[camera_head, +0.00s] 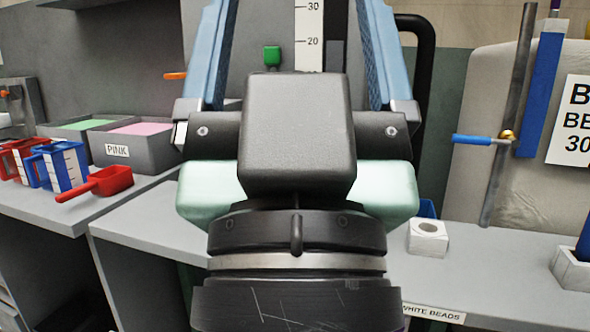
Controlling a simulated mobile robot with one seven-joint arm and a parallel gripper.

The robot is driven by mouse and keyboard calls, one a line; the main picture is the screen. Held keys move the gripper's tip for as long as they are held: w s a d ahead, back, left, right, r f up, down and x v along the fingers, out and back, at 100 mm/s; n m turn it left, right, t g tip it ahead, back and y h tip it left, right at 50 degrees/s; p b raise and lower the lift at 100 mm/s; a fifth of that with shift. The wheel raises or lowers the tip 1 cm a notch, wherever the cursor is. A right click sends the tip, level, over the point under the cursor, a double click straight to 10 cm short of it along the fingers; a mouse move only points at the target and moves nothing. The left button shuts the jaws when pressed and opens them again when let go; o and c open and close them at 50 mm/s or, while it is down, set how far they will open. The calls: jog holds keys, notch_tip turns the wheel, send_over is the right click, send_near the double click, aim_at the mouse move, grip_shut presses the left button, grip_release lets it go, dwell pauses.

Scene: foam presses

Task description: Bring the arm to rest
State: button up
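My gripper (296,45) points away from the camera in the middle of the head view. Its dark grey body fills the centre, and its two blue fingers stand wide apart on either side. The fingertips are cut off by the top edge. I see nothing held between the fingers; a white scale strip (309,50) and a green block (272,56) show behind the gap. A pale green rounded block (388,190) shows on both sides behind the gripper body; I cannot tell whether it is part of my arm.
On the left counter stand a grey bin labelled PINK (150,151), a red scoop (105,182) and blue and red measuring cups (58,167). At right are a valve with a blue handle (472,140), a white block with a hole (428,238) and a large beige bag (520,195).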

notch_tip(320, 180, up, 32)
jog(key=p, duration=2.9)
jog(key=shift+f, duration=0.25)
jog(key=shift+a, duration=0.1)
